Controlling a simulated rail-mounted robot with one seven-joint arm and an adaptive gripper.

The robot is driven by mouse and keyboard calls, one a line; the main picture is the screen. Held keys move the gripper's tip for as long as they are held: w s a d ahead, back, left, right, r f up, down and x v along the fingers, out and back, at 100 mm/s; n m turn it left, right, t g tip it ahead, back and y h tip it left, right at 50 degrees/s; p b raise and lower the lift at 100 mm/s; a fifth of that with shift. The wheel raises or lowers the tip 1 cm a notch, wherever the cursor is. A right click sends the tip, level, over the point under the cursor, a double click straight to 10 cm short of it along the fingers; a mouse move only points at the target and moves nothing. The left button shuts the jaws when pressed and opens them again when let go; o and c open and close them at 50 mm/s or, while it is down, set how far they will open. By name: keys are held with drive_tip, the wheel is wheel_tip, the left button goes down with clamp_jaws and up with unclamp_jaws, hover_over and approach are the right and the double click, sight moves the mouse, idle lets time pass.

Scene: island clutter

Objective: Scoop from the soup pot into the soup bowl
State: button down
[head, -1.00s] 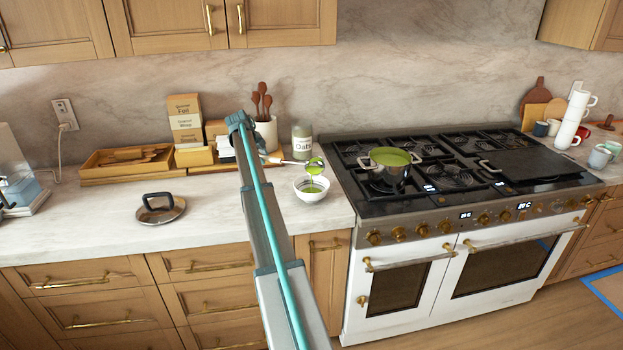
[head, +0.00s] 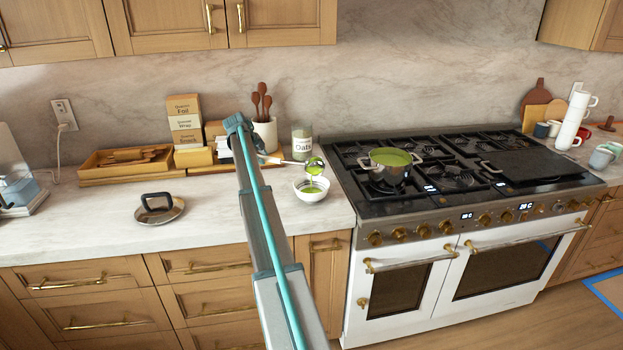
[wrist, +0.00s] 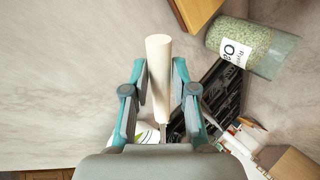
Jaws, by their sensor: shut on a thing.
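My gripper (wrist: 161,78) is shut on the cream handle of a ladle (wrist: 159,60). In the head view my arm hides the gripper, and the ladle (head: 315,165) sticks out to the right of it. The ladle's metal head is tipped above the white soup bowl (head: 309,195), and green soup runs from it into the bowl. Green soup shows inside the bowl, which is partly hidden in the wrist view. The soup pot (head: 389,172), a metal pot with side handles, stands on the stove to the right, filled with green soup.
An oats jar (head: 302,143) stands just behind the bowl. A utensil crock (head: 266,132) and boxes (head: 185,122) line the wall. A pot lid (head: 160,210) lies on the counter at left. The stove (head: 470,215) has a dark griddle plate at right. Front counter is clear.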

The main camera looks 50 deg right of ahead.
drive_tip(key=shift+a+f+b, duration=0.1)
drive_tip(key=shift+f+b, duration=0.05)
drive_tip(key=shift+b, duration=0.5)
drive_tip(key=shift+h, duration=0.3)
drive_tip(key=shift+h+b, duration=0.3)
drive_tip(key=shift+b, duration=0.75)
drive_tip(key=h+b, duration=0.1)
drive_tip(key=b, duration=0.4)
drive_tip(key=shift+s+a+t+h, duration=0.1)
drive_tip(key=shift+a+t+h, duration=0.15)
drive_tip(key=shift+t+h, duration=0.15)
drive_tip(key=shift+r+b, duration=0.2)
drive_tip(key=shift+b, duration=0.4)
drive_tip(key=shift+f+h+b, duration=0.15)
drive_tip(key=shift+h+b, duration=0.25)
drive_tip(key=shift+b, duration=0.3)
drive_tip(key=h+b, duration=0.1)
drive_tip(key=b, duration=0.2)
drive_tip(key=h+b, duration=0.1)
drive_tip(key=b, duration=0.3)
drive_tip(key=shift+s+a+r+t, duration=0.1)
drive_tip(key=shift+a+r+t, duration=0.1)
drive_tip(key=shift+a+t, duration=0.2)
drive_tip(key=shift+r+b, duration=0.25)
drive_tip(key=shift+b, duration=0.5)
